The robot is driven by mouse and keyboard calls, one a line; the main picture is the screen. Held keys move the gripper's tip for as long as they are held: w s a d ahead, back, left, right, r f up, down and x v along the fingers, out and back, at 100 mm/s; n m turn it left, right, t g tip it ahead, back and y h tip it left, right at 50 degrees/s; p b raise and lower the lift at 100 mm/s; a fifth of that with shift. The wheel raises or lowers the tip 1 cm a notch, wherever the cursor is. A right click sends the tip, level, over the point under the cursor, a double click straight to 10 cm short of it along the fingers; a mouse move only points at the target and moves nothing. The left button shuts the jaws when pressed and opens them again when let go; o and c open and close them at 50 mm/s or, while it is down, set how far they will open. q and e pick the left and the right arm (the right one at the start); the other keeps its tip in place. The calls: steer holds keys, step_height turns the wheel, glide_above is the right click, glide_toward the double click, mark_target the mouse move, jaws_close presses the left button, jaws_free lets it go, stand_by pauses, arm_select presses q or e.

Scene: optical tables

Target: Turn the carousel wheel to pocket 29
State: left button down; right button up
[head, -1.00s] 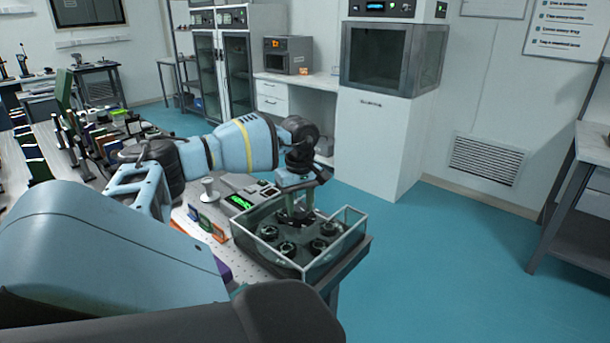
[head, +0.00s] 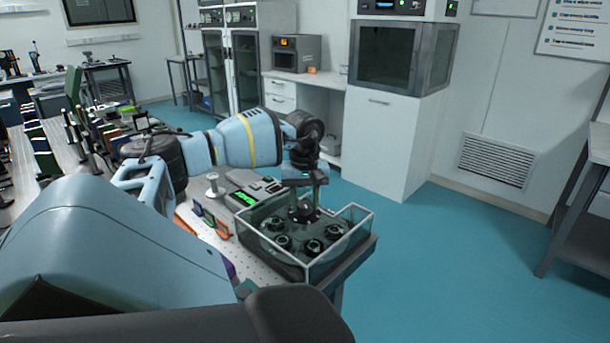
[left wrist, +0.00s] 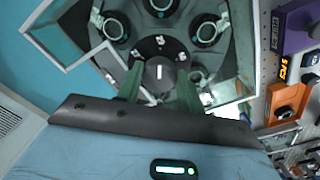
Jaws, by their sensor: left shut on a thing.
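The carousel wheel (head: 297,244) is a dark disc with several round black-rimmed pockets. It sits inside a clear-walled, open-topped box (head: 343,251) at the table corner. At its middle is a dark knob with a white line, seen in the left wrist view (left wrist: 158,72). My left gripper (head: 305,207) points down into the box, its green fingers on either side of the knob and shut on it. The pocket numbers are too small to read. The green display (head: 245,198) beside the box is unreadable here. My right gripper is not in view.
Coloured upright holders (head: 210,220) and a small white-topped post (head: 213,185) stand left of the box. Blue floor (head: 430,260) lies open to the right, with a white cabinet (head: 385,140) behind.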

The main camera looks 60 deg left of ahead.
arm_select(q)
steer(key=shift+f, duration=0.1)
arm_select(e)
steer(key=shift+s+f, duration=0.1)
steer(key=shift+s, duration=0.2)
arm_select(q)
steer(key=c, duration=0.9)
jaws_free()
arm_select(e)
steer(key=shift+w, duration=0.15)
arm_select(q)
steer(key=shift+r, duration=0.4)
step_height(320, 180, up, 6)
steer(key=shift+r, duration=0.55)
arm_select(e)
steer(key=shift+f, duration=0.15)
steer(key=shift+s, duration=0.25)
